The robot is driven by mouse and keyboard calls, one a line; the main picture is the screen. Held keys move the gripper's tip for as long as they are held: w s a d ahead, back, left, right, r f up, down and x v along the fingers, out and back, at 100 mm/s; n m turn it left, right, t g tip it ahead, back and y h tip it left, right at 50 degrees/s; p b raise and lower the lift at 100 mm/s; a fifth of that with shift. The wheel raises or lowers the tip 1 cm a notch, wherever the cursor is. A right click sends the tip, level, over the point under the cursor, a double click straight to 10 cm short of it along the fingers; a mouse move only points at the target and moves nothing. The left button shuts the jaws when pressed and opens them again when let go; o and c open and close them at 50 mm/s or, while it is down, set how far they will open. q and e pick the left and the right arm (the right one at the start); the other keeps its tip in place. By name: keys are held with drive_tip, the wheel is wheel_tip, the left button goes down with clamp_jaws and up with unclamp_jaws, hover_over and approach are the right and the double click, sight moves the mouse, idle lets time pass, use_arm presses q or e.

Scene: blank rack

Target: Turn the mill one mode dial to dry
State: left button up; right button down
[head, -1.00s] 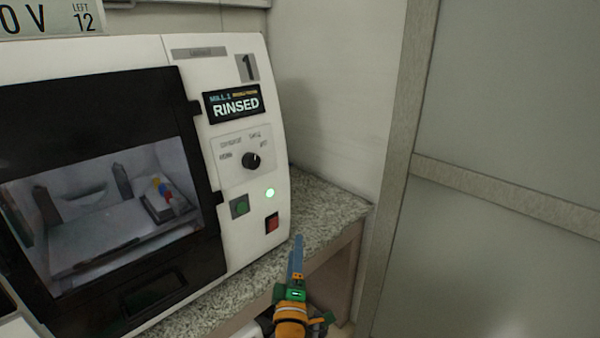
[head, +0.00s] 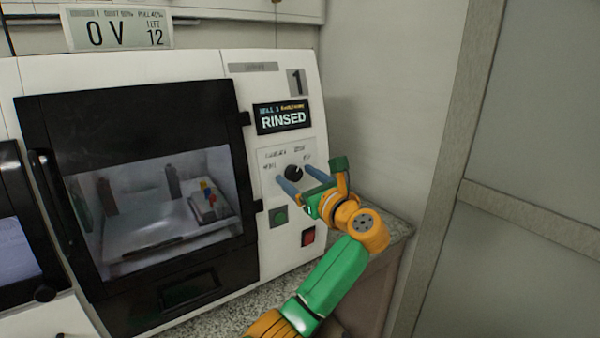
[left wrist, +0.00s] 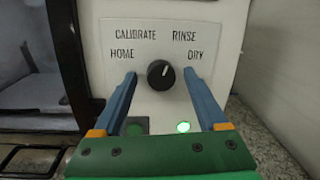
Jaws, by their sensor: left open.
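The mill one mode dial (head: 293,172) is a round black knob on the white front panel of the mill marked 1. In the left wrist view the dial (left wrist: 160,75) has a light pointer mark tilted up and right, toward RINSE. The labels HOME, CALIBRATE, RINSE and DRY (left wrist: 196,55) arc above it. My left gripper (head: 294,176) is open in front of the panel. In the left wrist view its two blue fingers (left wrist: 159,80) stand on either side of the dial, with gaps showing. My right gripper is not in view.
A display reading RINSED (head: 283,117) is above the dial. A green button (head: 278,216) and a red button (head: 308,236) are below it. A lit green lamp (left wrist: 183,127) shows in the wrist view. The dark mill door (head: 130,110) is to the left, a grey wall to the right.

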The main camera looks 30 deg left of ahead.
use_arm(q)
drive_tip(key=shift+d, duration=0.1)
clamp_jaws()
drive_tip(key=shift+m, duration=0.3)
drive_tip(key=m+p, duration=0.2)
drive_tip(key=m+t+h+p, duration=0.1)
drive_tip(key=m+p, duration=0.1)
drive_tip(key=shift+r+m, duration=0.2)
drive_tip(key=shift+m, duration=0.2)
drive_tip(key=shift+m+p, duration=1.15)
drive_tip(key=shift+m, duration=0.05)
drive_tip(key=shift+f+m+h+p, duration=0.1)
drive_tip(key=shift+m+h+p, duration=0.2)
drive_tip(key=shift+m+p, duration=0.15)
